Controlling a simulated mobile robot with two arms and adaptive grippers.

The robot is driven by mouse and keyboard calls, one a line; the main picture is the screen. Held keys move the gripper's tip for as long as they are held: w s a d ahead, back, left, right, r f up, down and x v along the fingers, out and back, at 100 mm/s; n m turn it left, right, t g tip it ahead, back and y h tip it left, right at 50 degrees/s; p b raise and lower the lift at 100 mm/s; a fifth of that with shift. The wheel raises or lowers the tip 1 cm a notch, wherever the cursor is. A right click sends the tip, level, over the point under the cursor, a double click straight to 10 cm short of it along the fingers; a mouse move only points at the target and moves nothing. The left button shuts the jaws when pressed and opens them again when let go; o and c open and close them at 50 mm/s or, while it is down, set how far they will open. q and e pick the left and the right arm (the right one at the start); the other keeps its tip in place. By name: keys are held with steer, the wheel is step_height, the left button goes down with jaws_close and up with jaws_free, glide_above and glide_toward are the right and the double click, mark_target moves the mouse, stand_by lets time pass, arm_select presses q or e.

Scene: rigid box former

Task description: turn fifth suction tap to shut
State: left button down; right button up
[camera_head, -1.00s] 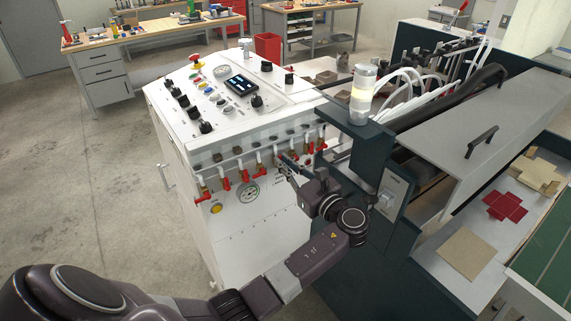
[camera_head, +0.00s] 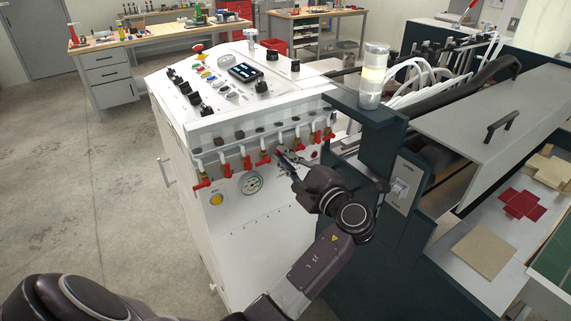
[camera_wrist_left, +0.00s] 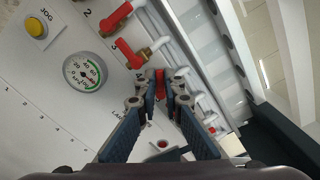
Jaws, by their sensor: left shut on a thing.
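A row of red-handled suction taps runs along the upper front of the white cabinet (camera_head: 255,240), on brass fittings under white pipes. The leftmost tap (camera_head: 201,183) and its neighbours are clear of my arm. My left gripper (camera_head: 284,156) is at the middle of the row. In the left wrist view its fingers (camera_wrist_left: 162,88) are closed around a red tap handle (camera_wrist_left: 160,84), mostly hidden between the fingertips. Printed numerals 2 and 3 show beside two free red handles, one of them here (camera_wrist_left: 130,52); a partly covered 4 is beside the fingertips. My right gripper is not in view.
A pressure gauge (camera_head: 251,184) and yellow JOG button (camera_head: 217,199) sit below the taps. Open floor (camera_head: 90,190) lies left of the cabinet.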

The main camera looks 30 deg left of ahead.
arm_select(q)
steer(key=n+b, duration=0.1)
steer(key=f+n+b, duration=0.1)
steer(key=b, duration=0.1)
steer(key=n+b, duration=0.1)
steer(key=n, duration=0.1)
steer(key=shift+s+f+b, duration=0.15)
steer(key=shift+f+b, duration=0.1)
steer(key=shift+b, duration=0.15)
steer(key=shift+a+n+b, duration=0.1)
steer(key=shift+n+b, duration=1.1)
steer(key=shift+b, duration=0.05)
steer(key=c, duration=2.1)
jaws_free()
steer(key=shift+r, duration=0.1)
step_height(320, 180, up, 10)
steer(key=shift+f, duration=0.1)
